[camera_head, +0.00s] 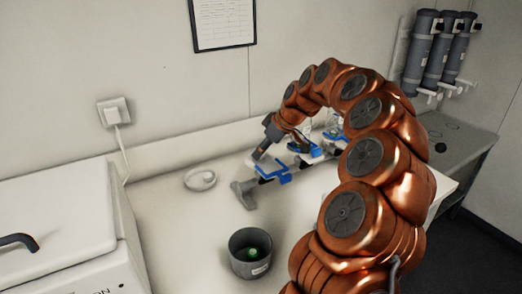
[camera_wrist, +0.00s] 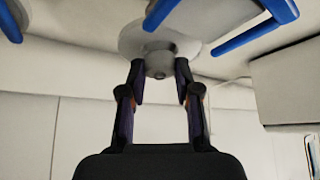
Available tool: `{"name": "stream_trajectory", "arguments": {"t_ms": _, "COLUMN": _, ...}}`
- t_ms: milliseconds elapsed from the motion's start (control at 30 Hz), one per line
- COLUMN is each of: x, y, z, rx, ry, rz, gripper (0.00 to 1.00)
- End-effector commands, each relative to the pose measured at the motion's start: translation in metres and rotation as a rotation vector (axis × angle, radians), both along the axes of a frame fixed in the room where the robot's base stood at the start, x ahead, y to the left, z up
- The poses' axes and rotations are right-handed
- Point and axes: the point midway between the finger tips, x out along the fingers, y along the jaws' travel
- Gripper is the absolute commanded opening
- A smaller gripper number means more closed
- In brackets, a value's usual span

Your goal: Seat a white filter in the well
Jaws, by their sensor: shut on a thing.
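In the wrist view, my gripper (camera_wrist: 161,72) has its two dark fingers closed about the narrow grey stub of a pale round piece (camera_wrist: 130,38). The piece widens into a disc beyond the fingertips, close to blue bars (camera_wrist: 256,34). I cannot tell whether it is the filter or part of the fixture. In the head view, my gripper (camera_head: 264,147) is at the left end of a blue-and-white fixture (camera_head: 283,171) on the bench, above its grey foot (camera_head: 243,194). My arm hides much of the fixture. No well is clearly visible.
A white round dish (camera_head: 200,179) lies on the bench, left of the fixture. A dark grey pot (camera_head: 238,262) with something green inside stands in front. A white lidded machine (camera_head: 55,235) is at left. Bench between dish and pot is clear.

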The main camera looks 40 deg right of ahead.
Motion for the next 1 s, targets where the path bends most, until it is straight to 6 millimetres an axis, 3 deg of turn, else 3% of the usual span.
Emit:
{"name": "stream_trajectory", "arguments": {"t_ms": 467, "x": 0.0000, "y": -0.0001, "z": -0.0106, "rx": 0.000, "ry": 0.000, "rz": 0.000, "gripper": 0.21}}
{"name": "stream_trajectory", "arguments": {"t_ms": 500, "x": 0.0000, "y": -0.0001, "z": -0.0099, "rx": 0.000, "ry": 0.000, "rz": 0.000, "gripper": 0.34}}
{"name": "stream_trajectory", "arguments": {"t_ms": 767, "x": -0.0001, "y": -0.0001, "z": -0.0095, "rx": 0.000, "ry": 0.000, "rz": 0.000, "gripper": 0.61}}
{"name": "stream_trajectory", "arguments": {"t_ms": 1000, "x": 0.0000, "y": -0.0001, "z": -0.0094, "rx": 0.000, "ry": 0.000, "rz": 0.000, "gripper": 0.61}}
